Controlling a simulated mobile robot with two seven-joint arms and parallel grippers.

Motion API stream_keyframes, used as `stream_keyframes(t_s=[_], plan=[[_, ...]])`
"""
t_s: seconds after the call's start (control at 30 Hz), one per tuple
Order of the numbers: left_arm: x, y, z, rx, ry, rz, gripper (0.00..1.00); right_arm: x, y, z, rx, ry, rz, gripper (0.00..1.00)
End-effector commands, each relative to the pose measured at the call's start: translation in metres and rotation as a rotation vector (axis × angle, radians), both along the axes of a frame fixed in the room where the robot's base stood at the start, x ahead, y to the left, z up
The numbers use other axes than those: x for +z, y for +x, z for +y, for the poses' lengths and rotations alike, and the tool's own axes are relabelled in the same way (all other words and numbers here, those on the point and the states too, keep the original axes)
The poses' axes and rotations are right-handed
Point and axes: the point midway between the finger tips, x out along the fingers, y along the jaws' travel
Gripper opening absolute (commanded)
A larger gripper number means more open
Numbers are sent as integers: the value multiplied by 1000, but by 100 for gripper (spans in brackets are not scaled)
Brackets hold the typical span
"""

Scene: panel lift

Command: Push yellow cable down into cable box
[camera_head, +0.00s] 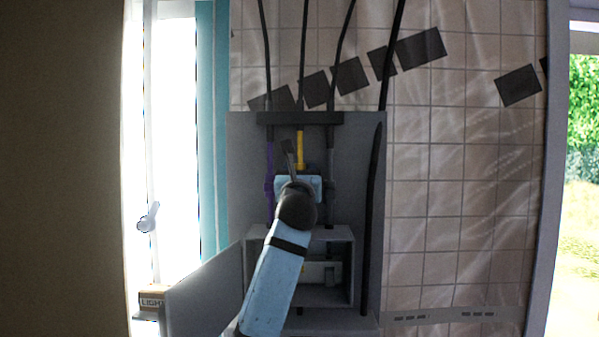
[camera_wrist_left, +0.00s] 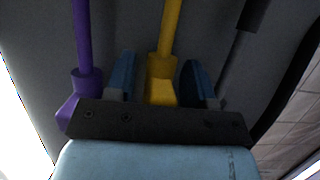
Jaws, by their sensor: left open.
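The yellow cable (camera_head: 300,148) hangs from a dark bar on the grey wall panel, between a purple cable and a dark one. My left gripper (camera_head: 298,178) is in front of its lower part and hides that end. In the left wrist view the yellow cable (camera_wrist_left: 170,32) widens into a plug between the two blue fingers of my left gripper (camera_wrist_left: 158,78). The fingers are apart, one on each side, with gaps to the plug. The cable box (camera_head: 344,262) is below, open at the front and partly hidden by my left arm. My right gripper is not in view.
The purple cable (camera_head: 269,160) hangs close on the left; it also shows in the left wrist view (camera_wrist_left: 82,40). A thick black cable (camera_head: 373,210) runs down the panel's right side. The box's grey door (camera_head: 205,293) stands open at the lower left.

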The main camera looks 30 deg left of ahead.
Motion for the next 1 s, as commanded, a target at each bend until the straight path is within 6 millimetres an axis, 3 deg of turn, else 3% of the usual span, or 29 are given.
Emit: stream_keyframes(t_s=[0.03,0.23,0.37,0.63,0.97,1.0], plan=[[0,0,0,0,0,0,44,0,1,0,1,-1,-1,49],[0,0,0,0,0,0,0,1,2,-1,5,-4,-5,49],[-2,0,0,0,1,0,0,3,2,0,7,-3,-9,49],[-42,0,-1,0,2,1,0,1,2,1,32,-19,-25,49],[-48,1,-1,-1,-1,6,0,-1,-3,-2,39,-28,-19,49],[-48,1,-1,-1,-1,6,38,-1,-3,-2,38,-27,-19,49]])
